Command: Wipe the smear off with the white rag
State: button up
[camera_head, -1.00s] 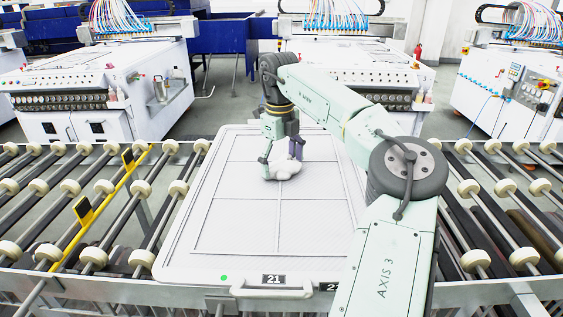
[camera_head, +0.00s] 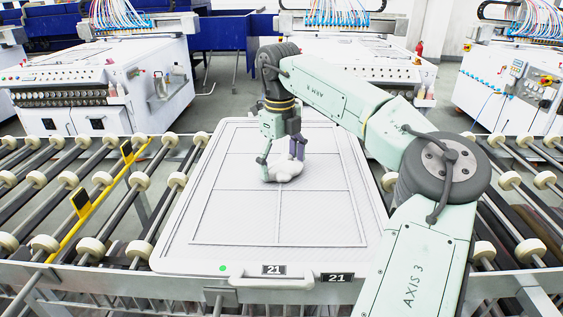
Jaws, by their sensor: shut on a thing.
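The white rag (camera_head: 286,172) is a crumpled bundle low over the white panel (camera_head: 205,258). My gripper (camera_head: 281,163) is shut on it from above, one finger at its left and one behind it. The rag appears to touch the panel's surface, in its upper middle part. I see no smear on the visible part of the panel; any mark under the rag or the gripper is hidden.
The panel has thin raised dividing lines and a front handle with a "21" label (camera_head: 274,270). Roller conveyors (camera_head: 80,190) flank it on both sides. White machines (camera_head: 105,85) with tubes stand behind. A yellow bar (camera_head: 95,215) lies among the left rollers.

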jog(key=shift+r, duration=0.1)
notch_tip(320, 180, up, 6)
jog(key=p, duration=0.6)
jog(key=shift+a+r, duration=0.1)
jog(key=shift+r, duration=1.3)
